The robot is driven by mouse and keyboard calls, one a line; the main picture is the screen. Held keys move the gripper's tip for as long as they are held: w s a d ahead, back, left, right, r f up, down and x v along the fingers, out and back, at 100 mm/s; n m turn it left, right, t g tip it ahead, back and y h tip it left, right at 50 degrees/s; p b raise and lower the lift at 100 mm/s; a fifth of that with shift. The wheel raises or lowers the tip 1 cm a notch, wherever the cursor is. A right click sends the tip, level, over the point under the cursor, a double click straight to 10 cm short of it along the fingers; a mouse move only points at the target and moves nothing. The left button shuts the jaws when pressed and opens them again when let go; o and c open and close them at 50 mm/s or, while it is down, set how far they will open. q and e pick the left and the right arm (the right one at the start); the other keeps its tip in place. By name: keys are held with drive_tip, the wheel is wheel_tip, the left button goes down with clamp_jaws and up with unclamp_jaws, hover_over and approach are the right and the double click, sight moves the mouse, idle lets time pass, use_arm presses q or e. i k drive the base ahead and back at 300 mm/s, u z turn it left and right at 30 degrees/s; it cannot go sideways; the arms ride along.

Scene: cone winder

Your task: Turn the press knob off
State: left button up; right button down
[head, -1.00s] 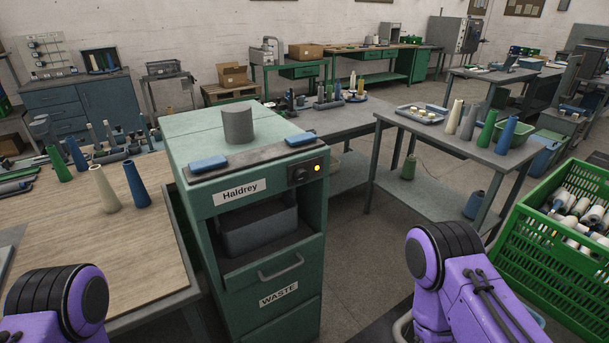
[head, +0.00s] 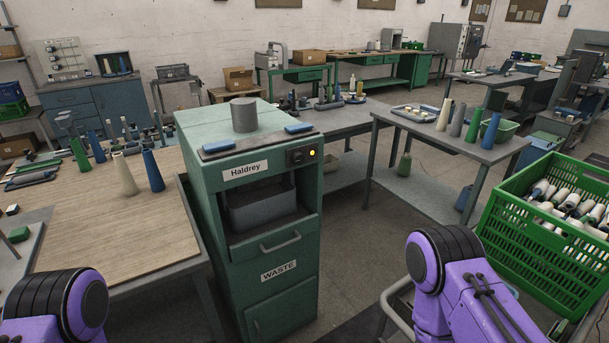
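The press is a green cabinet (head: 205,215) labelled Haldrey, standing in the middle of the head view. Its small dark knob (head: 297,157) sits on a black panel at the upper right of the front face. A yellow light (head: 312,153) glows just right of the knob. The knob's exact setting is too small to tell. Blue pads and a grey cylinder (head: 243,114) are on top. Purple links of my two arms show at the lower left and lower right. Neither gripper is in the picture, and nothing of mine touches the press.
A wooden table (head: 110,225) with cones and tools adjoins the press on the left. A grey table (head: 455,148) with several cones stands to the right. A green crate (head: 530,245) of spools is at the right. Bare floor (head: 365,255) lies right of the press.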

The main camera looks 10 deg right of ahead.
sight(298, 158)
drive_tip(key=u, duration=0.45)
drive_tip(key=i, duration=0.6)
drive_tip(key=z, duration=1.45)
